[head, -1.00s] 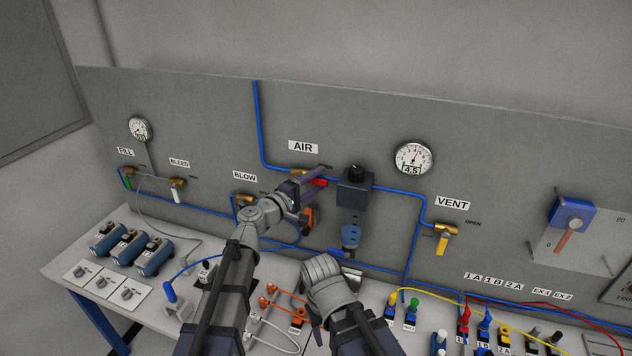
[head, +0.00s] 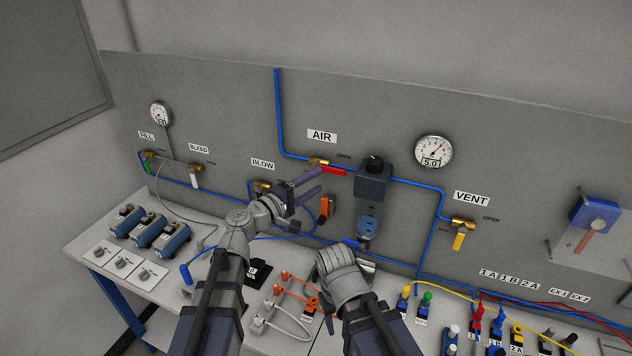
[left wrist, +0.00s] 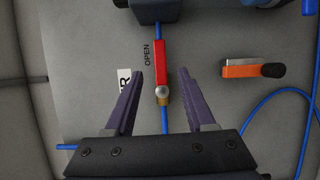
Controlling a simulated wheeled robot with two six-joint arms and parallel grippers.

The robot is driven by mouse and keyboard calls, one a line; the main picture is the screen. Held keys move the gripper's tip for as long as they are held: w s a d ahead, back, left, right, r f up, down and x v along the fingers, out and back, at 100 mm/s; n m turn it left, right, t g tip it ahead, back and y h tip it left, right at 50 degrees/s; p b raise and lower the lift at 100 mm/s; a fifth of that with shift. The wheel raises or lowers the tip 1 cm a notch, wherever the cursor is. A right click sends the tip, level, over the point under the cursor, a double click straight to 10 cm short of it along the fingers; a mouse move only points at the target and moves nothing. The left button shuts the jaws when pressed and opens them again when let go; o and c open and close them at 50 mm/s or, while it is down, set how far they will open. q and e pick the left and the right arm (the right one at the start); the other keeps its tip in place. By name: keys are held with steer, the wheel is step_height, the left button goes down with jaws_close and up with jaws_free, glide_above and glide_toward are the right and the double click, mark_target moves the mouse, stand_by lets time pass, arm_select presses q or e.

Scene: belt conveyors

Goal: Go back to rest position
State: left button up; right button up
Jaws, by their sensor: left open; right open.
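My left gripper (head: 320,181) is open and empty in front of the panel, below and apart from the AIR valve. In the left wrist view, its two purple fingers (left wrist: 160,73) stand spread, with the valve's red handle (left wrist: 160,65) showing between them. That handle lies along the blue pipe beside the word OPEN; it also shows in the head view (head: 332,170). My right gripper (head: 345,285) is low over the table, with its wrist seen from behind and its fingers mostly hidden. Nothing shows in its grasp.
The grey panel (head: 220,105) carries a regulator (head: 373,182), a gauge (head: 433,151) reading 5.0, a yellow VENT handle (head: 458,241) and an orange-black part (head: 325,208) near my left gripper. Blue cylinders (head: 148,231), plugs and cables crowd the table.

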arm_select(q)
steer(key=s+a+f+m+g+y, duration=0.1)
steer(key=s+f+m+g+y, duration=0.1)
steer(key=s+f+m+g, duration=0.4)
steer(key=s+a+f+m+g+y, duration=0.1)
steer(key=s+f+y, duration=0.15)
steer(key=f, duration=0.55)
steer(key=s+a+f+m+g+y, duration=0.1)
steer(key=s+a+f+g+y, duration=0.25)
steer(key=s+a, duration=0.3)
steer(key=s+a+f+m+g+y, duration=0.1)
steer(key=s+a+f+g+y, duration=0.1)
steer(key=s+a+f+y, duration=0.45)
steer(key=s+d+f+m+b, duration=0.3)
steer(key=s+d+m+b, duration=0.1)
steer(key=d, duration=0.5)
steer(key=shift+d+b, duration=0.4)
steer(key=shift+b, duration=0.05)
